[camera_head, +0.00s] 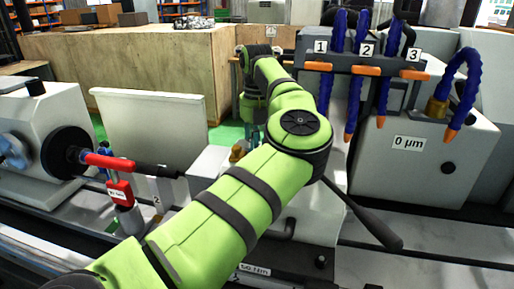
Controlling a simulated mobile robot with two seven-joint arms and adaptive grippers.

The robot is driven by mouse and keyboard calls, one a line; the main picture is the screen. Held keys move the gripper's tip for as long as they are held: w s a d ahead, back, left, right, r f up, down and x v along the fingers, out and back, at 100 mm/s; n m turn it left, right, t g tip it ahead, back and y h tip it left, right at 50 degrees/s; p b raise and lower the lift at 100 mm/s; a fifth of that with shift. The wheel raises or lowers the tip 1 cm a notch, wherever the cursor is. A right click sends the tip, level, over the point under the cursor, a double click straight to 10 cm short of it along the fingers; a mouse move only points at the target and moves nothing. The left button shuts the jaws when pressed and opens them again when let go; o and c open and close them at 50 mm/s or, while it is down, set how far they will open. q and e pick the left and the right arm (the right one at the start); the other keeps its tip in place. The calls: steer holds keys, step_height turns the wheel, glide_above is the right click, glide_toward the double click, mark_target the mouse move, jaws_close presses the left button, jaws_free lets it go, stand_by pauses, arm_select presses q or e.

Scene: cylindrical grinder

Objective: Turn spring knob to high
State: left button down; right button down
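My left arm (235,200) reaches in from the lower left, bends at a dark-capped joint, and folds back behind itself near the middle. Its far section (275,85) goes down behind the nearer link, and I cannot make out the gripper's fingers there. My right gripper does not show. I cannot pick out a spring knob for certain. A small brass-coloured part (237,153) shows just left of my arm, partly covered by it. A dark lever (372,222) sticks out to the lower right from the grey machine body behind my arm.
At left is a grey headstock with a black chuck (66,153) and a red-and-black rod (122,164). Blue coolant hoses (354,90) with orange nozzles hang at upper right, above a grey housing (425,168) labelled 0 µm. A white panel (150,130) stands behind.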

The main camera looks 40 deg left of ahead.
arm_select(q)
steer(key=m+b, duration=0.3)
steer(key=shift+w+f, duration=0.1)
steer(key=shift+f, duration=0.1)
steer(key=m+b, duration=0.1)
steer(key=m, duration=0.1)
steer(key=m+b, duration=0.1)
steer(key=m, duration=0.2)
steer(key=shift+w+r+b, duration=0.1)
steer(key=shift+r+b, duration=0.1)
steer(key=shift+b, duration=0.1)
steer(key=c, duration=1)
jaws_free()
steer(key=shift+c, duration=0.2)
steer(key=shift+r, duration=0.1)
steer(key=shift+r, duration=3.65)
